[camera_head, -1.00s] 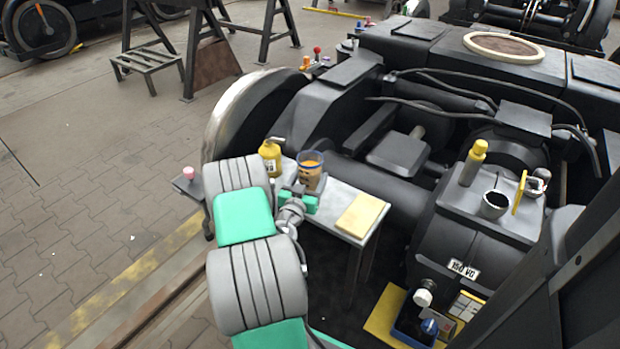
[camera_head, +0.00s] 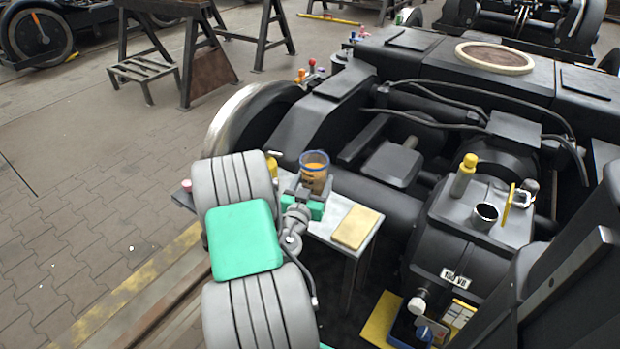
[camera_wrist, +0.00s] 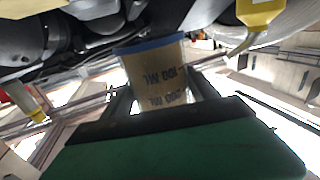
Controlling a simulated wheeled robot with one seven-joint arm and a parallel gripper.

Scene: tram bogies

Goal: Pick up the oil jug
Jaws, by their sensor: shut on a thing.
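The oil jug (camera_head: 314,177) is a clear cup with a blue rim, dark markings and amber oil inside. My gripper (camera_head: 312,200) is shut on it and holds it upright over the small grey side table (camera_head: 330,232). In the wrist view the jug (camera_wrist: 160,75) stands between the dark fingers of my gripper (camera_wrist: 160,100), and its printed ML marks look upside down there. The jug appears to be raised a little above the table top, though its base is hidden by the gripper.
A yellow bottle (camera_head: 272,167) is mostly hidden behind my arm; the wrist view shows it too (camera_wrist: 258,14). A yellow pad (camera_head: 357,228) lies on the table's right part. The dark bogie (camera_head: 440,125) fills the right, with a yellow-topped bottle (camera_head: 465,174) and cup (camera_head: 485,215) on its casing.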

